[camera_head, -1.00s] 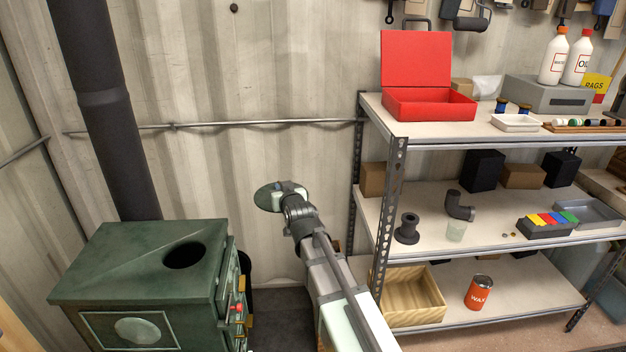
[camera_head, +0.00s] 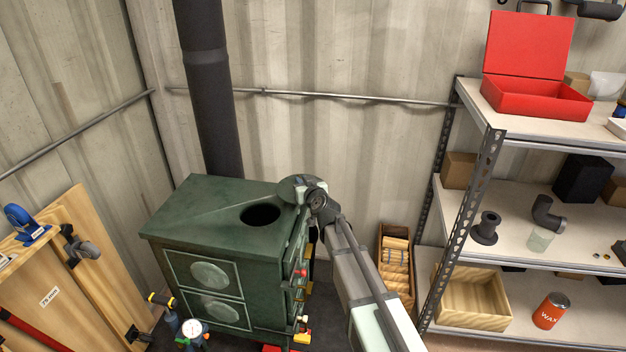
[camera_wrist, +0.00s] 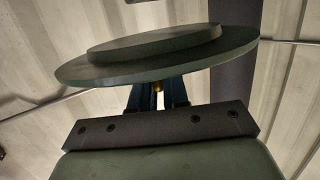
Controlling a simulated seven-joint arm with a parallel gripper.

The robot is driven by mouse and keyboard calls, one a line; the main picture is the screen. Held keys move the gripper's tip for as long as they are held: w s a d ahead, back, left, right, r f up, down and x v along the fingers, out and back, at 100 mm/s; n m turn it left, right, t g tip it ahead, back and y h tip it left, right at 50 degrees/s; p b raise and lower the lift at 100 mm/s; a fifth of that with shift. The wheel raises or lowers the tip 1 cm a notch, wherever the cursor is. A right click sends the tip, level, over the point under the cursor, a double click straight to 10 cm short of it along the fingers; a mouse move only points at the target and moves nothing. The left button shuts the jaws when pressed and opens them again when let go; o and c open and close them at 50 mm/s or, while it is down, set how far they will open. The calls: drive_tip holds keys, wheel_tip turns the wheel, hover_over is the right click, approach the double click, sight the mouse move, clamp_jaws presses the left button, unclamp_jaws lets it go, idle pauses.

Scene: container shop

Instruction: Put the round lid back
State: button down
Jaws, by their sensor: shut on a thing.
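The round lid (camera_head: 287,183) is a dark green disc, held by my gripper (camera_head: 301,190) near the back right corner of the green stove (camera_head: 200,208). In the wrist view the lid (camera_wrist: 160,58) shows from below with a smaller raised disc in its middle, and my gripper (camera_wrist: 157,97) is shut on it. The round black hole (camera_head: 260,215) in the stove top is open, to the left of and in front of the lid in the picture. How high the lid is above the stove top is hard to tell.
A black flue pipe (camera_head: 212,90) rises behind the stove. Shelves (camera_head: 466,215) stand at the right with a red box (camera_head: 535,98) on top. A wooden board (camera_head: 75,270) with tools stands at the left. A wall rail (camera_head: 350,97) runs behind.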

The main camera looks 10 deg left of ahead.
sight(281, 189)
drive_tip(key=a+n+g+y, duration=0.1)
drive_tip(key=a, duration=0.1)
drive_tip(key=a+n+g+y, duration=0.1)
drive_tip(key=a, duration=0.2)
drive_tip(key=s+a+f+n+g+y, duration=0.1)
drive_tip(key=a+n+y, duration=0.1)
drive_tip(key=shift+a+g, duration=0.15)
drive_tip(key=shift+g, duration=0.25)
drive_tip(key=s+a+r+n+g+y, duration=0.3)
drive_tip(key=s+a+r+n+g, duration=0.1)
drive_tip(key=s+n+g, duration=0.3)
drive_tip(key=g, duration=0.2)
drive_tip(key=shift+r+n+g+y, duration=0.2)
drive_tip(key=shift+n+g+y, duration=0.1)
drive_tip(key=shift+n+g, duration=0.1)
drive_tip(key=shift+f, duration=0.1)
wheel_tip(281, 189, down, 6)
drive_tip(key=shift+f, duration=0.25)
drive_tip(key=shift+f, duration=0.55)
drive_tip(key=c, duration=1)
unclamp_jaws()
drive_tip(key=shift+c, duration=0.2)
